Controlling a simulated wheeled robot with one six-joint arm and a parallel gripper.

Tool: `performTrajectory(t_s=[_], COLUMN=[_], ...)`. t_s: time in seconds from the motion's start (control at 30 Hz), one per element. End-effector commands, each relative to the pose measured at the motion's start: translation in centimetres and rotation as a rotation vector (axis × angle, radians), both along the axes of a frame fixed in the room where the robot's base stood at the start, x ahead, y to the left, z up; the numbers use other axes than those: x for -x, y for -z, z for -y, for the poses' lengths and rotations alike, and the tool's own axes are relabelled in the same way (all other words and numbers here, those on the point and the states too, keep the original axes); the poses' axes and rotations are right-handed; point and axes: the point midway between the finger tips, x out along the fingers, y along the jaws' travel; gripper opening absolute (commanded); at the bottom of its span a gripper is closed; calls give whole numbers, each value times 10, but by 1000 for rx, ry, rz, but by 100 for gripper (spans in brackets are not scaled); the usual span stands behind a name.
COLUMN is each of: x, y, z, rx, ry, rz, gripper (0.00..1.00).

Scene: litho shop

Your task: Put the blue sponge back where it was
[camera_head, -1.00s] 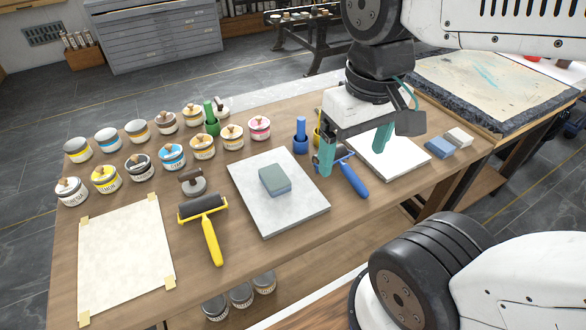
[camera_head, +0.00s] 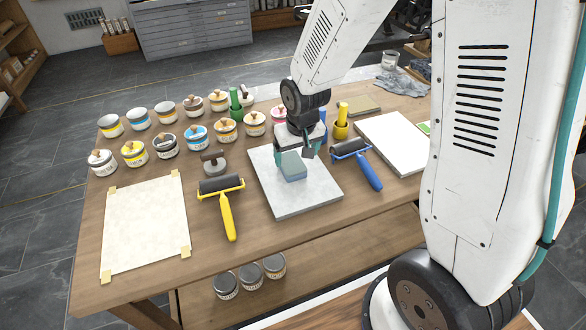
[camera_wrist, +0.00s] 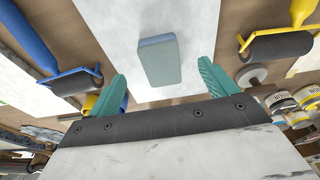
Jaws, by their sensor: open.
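A blue sponge with a grey-green top (camera_head: 293,170) lies on the pale stone slab (camera_head: 308,206). The sponge also shows in the wrist view (camera_wrist: 159,62), on the same slab (camera_wrist: 108,18). My gripper (camera_head: 297,152) is open and empty, pointing down just above and behind the sponge in the head view. In the wrist view its teal fingers (camera_wrist: 163,84) stand wide apart, with the sponge ahead between their lines and touching neither. My gripper partly covers the slab's far edge.
A yellow-handled roller (camera_head: 227,212) lies left of the slab and a blue-handled roller (camera_head: 367,174) right of it. Several ink cans (camera_head: 196,137) stand at the back left. A taped paper sheet (camera_head: 145,225) lies at left, a white board (camera_head: 395,140) at right.

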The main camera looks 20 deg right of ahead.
Motion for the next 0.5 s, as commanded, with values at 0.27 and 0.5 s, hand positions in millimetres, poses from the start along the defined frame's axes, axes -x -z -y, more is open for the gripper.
performTrajectory(t_s=[0.27, 0.5], x=[-17, -26], y=[11, 33], z=[-4, -1], rx=[-12, -12], ry=[10, 11], rz=[61, 60], gripper=[85, 85])
